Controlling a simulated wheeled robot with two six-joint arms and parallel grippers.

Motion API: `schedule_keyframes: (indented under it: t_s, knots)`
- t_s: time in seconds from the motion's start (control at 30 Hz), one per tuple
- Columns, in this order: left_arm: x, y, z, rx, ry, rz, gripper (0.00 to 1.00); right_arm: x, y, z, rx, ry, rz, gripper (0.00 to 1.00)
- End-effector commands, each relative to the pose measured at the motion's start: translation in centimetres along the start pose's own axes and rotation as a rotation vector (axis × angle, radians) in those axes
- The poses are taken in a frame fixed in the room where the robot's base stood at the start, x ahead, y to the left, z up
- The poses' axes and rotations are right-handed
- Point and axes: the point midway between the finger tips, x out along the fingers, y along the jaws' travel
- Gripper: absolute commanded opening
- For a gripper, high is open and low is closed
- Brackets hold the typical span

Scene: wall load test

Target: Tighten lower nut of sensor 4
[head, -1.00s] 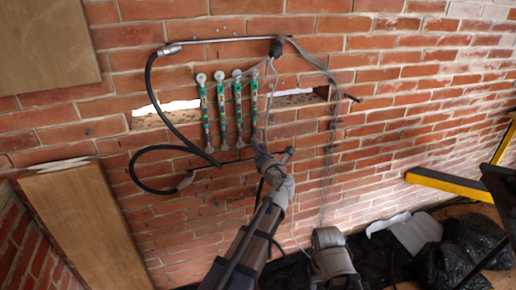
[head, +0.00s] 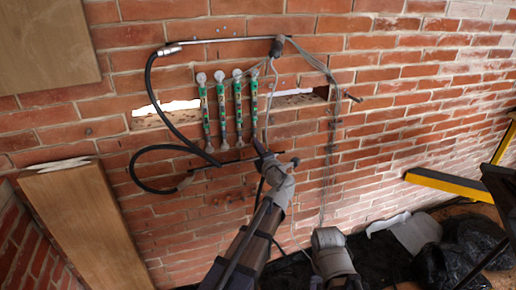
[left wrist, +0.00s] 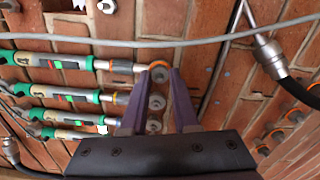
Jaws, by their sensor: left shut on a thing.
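Several upright green sensors hang side by side on the brick wall in the head view; sensor 4 (head: 254,97) is the rightmost. In the left wrist view sensor 4 (left wrist: 62,62), marked with a 4, lies across the top of the row. Its lower nut (left wrist: 158,65), with an orange ring, sits between my fingertips. My left gripper (head: 259,146) is at the lower end of sensor 4 and, in the left wrist view (left wrist: 160,72), is shut on that nut. The fingers partly hide the nut. My right gripper is not in view; only part of that arm shows.
A black hose (head: 152,100) loops left of the sensors. Grey cables (head: 333,140) hang to the right. Slots in the brick open behind the sensors. A wooden board (head: 82,225) leans lower left, and black bags (head: 470,250) lie lower right.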

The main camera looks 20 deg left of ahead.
Motion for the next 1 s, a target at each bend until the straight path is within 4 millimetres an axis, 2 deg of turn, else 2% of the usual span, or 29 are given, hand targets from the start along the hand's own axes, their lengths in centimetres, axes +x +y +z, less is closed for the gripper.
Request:
schedule_keyframes:
  t_s: [0.53,0.57,0.6,0.83,1.0]
  knots:
    - [-0.28,-0.16,0.10,0.019,-0.004,-0.005,0.00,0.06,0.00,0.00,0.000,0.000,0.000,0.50]
    - [-0.28,-0.16,0.10,0.019,-0.004,-0.005,0.30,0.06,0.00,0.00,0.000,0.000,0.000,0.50]
    - [-0.27,-0.16,0.09,0.019,-0.004,-0.004,0.34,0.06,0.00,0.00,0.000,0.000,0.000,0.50]
    - [-0.13,-0.08,0.05,0.020,-0.002,-0.002,0.59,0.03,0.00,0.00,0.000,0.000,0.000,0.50]
    - [-0.08,-0.05,0.04,0.021,-0.001,-0.001,0.59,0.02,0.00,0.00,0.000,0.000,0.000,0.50]
